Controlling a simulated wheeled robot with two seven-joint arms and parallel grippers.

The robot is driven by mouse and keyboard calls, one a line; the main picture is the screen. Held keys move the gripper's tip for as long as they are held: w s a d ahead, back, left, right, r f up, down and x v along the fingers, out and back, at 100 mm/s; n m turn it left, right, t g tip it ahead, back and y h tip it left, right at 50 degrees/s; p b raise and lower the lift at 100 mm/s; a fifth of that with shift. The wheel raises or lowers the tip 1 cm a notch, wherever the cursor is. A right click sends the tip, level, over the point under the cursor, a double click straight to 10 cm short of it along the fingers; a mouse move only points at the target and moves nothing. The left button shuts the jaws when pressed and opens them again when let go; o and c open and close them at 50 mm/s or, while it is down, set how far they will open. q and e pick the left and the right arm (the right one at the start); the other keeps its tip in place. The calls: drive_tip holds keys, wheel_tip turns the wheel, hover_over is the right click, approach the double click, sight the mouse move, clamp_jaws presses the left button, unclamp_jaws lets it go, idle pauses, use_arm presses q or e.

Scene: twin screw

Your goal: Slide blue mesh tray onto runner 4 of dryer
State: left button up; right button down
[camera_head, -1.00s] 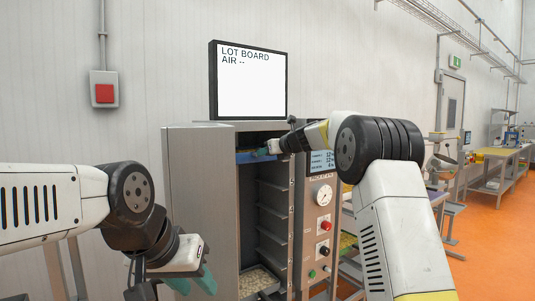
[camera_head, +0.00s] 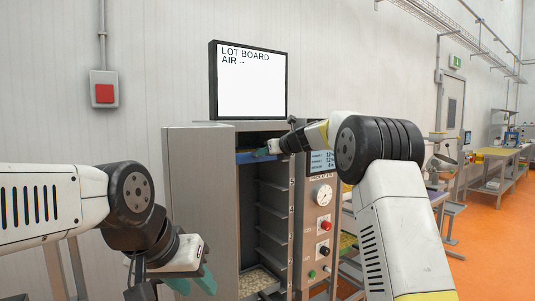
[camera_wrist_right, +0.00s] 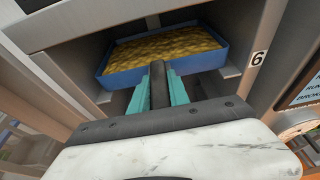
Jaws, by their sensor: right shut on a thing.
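The blue tray (camera_head: 248,157) is at the top of the open dryer (camera_head: 198,200), partly hidden by my right gripper in the head view. In the right wrist view, the blue tray (camera_wrist_right: 205,62) is filled with yellow pieces and sits between the dryer's side walls. My right gripper (camera_wrist_right: 158,82) is shut on the tray's dark handle, with a teal finger on each side. A label reading 6 (camera_wrist_right: 258,58) is beside the tray on the dryer's front. My left gripper (camera_head: 193,284) is open and empty, low in front of the dryer.
Several empty runners (camera_head: 273,215) line the dryer's inside below the tray. A tray of pale pieces (camera_head: 258,281) lies at the bottom. The control panel (camera_head: 322,225) is right of the opening. A lot board screen (camera_head: 250,85) stands above.

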drive_tip(key=shift+r, duration=0.25)
drive_tip(key=shift+r, duration=0.6)
drive_tip(key=shift+d, duration=0.1)
drive_tip(key=shift+s+d, duration=0.7)
drive_tip(key=shift+s, duration=0.3)
drive_tip(key=shift+s+d, duration=0.65)
drive_tip(key=shift+s, duration=0.35)
drive_tip(key=shift+s+d, duration=0.1)
